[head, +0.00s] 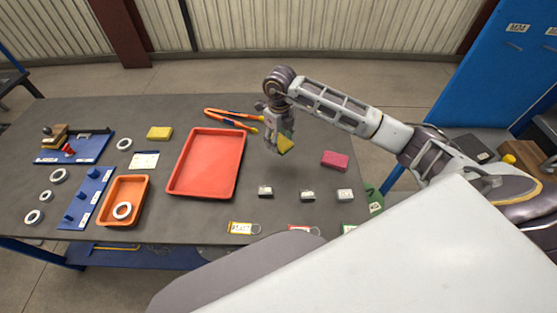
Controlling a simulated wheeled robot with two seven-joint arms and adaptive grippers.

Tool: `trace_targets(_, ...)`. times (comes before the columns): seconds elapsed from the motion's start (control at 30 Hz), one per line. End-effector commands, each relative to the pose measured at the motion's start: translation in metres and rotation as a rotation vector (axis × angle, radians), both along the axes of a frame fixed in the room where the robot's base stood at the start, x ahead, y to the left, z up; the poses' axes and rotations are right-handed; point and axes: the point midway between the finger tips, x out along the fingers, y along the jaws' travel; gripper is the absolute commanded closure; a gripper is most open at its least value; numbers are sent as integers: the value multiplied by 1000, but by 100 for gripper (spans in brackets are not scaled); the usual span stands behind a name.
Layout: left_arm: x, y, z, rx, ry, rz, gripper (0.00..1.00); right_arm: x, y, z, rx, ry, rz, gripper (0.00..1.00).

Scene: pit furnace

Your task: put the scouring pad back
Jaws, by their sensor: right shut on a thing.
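The scouring pad (286,145), yellow with a dark greenish side, is in my right gripper (279,143). The gripper is shut on it and points down over the grey table (262,166), right of the red tray (207,163). The pad looks tilted and seems to be above the table top, though the height is hard to judge. The gripper's fingers hide part of it. My left gripper is not in view.
Orange-handled pliers (230,117) lie behind the tray. A pink block (335,160) lies right of the gripper; several small grey blocks (307,195) stand in front. A yellow block (159,133), an orange bin (123,202) and a blue peg board (87,199) are at left.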

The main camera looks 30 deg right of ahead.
Motion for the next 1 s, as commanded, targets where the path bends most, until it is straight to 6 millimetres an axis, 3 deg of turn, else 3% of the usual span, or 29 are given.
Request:
trace_targets(0.67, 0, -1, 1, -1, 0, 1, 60, -3, -4, -4, 2, 2, 3, 69)
trace_targets(1.0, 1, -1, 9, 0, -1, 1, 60, -3, -3, -43, 3, 3, 2, 69)
